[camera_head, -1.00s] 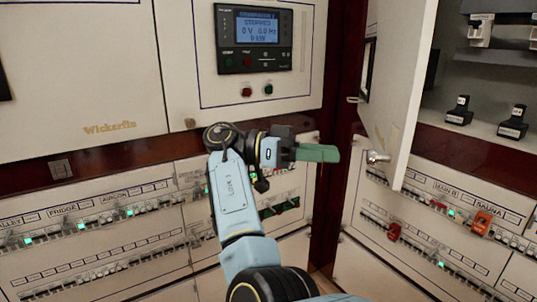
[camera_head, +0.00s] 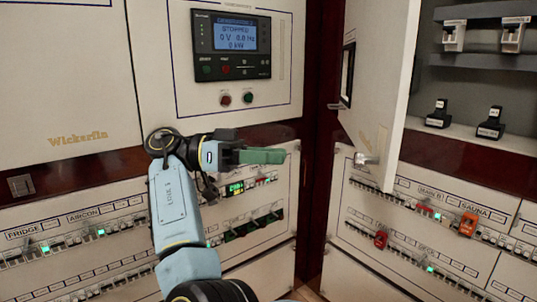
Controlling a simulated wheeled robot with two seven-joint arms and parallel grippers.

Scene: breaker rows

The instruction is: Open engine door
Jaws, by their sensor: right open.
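A white cabinet door (camera_head: 378,95) on the right stands swung open, with a silver knob (camera_head: 366,160) near its lower edge and a dark latch plate on its edge. My right gripper (camera_head: 262,156) has green fingers pointing right and is open and empty, to the left of the door and apart from it. The gap between its fingers is hard to see from this side. My left gripper is not in view. No label reading "engine" can be made out on the door.
A control panel with a lit screen (camera_head: 235,38) is above my arm. Breaker rows (camera_head: 95,232) run along the lower left and lower right panels. The open compartment holds black switches (camera_head: 491,122) and white breakers (camera_head: 513,35). A dark red post (camera_head: 322,110) separates the walls.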

